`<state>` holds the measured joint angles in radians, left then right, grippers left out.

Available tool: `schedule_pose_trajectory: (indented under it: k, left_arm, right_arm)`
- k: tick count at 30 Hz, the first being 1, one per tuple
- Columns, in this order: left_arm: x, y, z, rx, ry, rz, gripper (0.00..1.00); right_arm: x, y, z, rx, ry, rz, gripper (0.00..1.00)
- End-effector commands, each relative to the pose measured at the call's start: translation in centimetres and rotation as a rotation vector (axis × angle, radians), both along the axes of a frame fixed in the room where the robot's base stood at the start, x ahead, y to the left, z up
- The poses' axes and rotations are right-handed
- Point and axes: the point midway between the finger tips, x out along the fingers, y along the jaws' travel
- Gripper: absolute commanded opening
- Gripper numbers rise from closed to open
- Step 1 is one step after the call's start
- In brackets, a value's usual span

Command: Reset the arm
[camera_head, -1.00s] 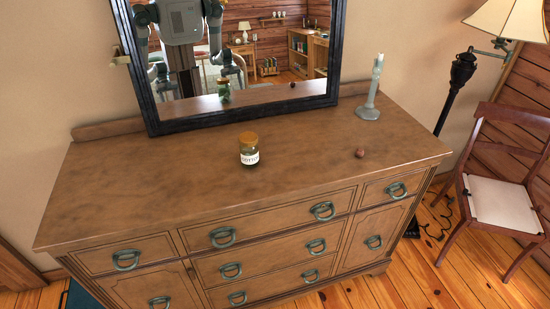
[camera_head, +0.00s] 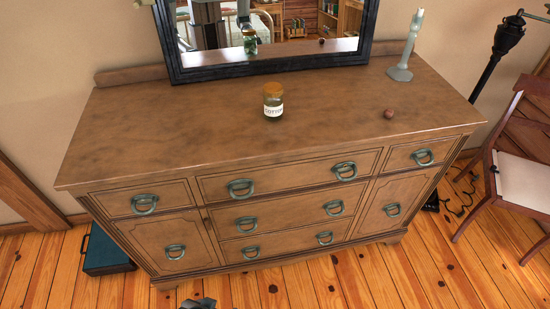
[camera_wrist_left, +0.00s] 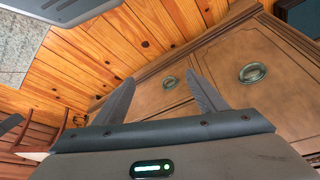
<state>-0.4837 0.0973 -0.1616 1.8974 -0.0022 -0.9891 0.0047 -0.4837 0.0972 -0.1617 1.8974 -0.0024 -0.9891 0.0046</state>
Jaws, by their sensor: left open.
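My left gripper (camera_wrist_left: 165,100) shows in the left wrist view, its two dark fingers spread apart with nothing between them. Beyond them are the wooden front of the dresser and the plank floor. In the head view only a small dark tip, likely part of my arm, shows at the bottom edge. The dresser (camera_head: 180,140) fills the middle of the head view, and neither gripper is on its top. My right gripper is not in view.
On the dresser stand a labelled jar (camera_head: 273,100), a small round brown thing (camera_head: 388,114) and a candlestick (camera_head: 404,60). A mirror (camera_head: 270,66) stands at the back. A chair (camera_head: 515,165) is at right, a teal box (camera_head: 106,252) on the floor at left.

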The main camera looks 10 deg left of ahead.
Motion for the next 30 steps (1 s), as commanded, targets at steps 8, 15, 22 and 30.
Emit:
schedule_pose_trajectory:
  k: [8,15,22,30]
  left_arm:
    - [-0.8,-1.4,-13.6,-0.027,-0.058,-0.017,0.66]
    - [-3.3,-2.0,-22.2,-0.049,-0.115,-0.034,0.66]
    - [-5.3,-2.2,-25.8,-0.062,-0.15,-0.043,0.66]
    - [-5.7,-2.2,-26.2,-0.065,-0.157,-0.044,0.66]
  right_arm:
    - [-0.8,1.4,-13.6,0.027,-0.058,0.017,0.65]
    - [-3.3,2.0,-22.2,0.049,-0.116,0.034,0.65]
    - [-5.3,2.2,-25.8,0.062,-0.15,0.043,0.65]
    - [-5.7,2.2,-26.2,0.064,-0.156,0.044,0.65]
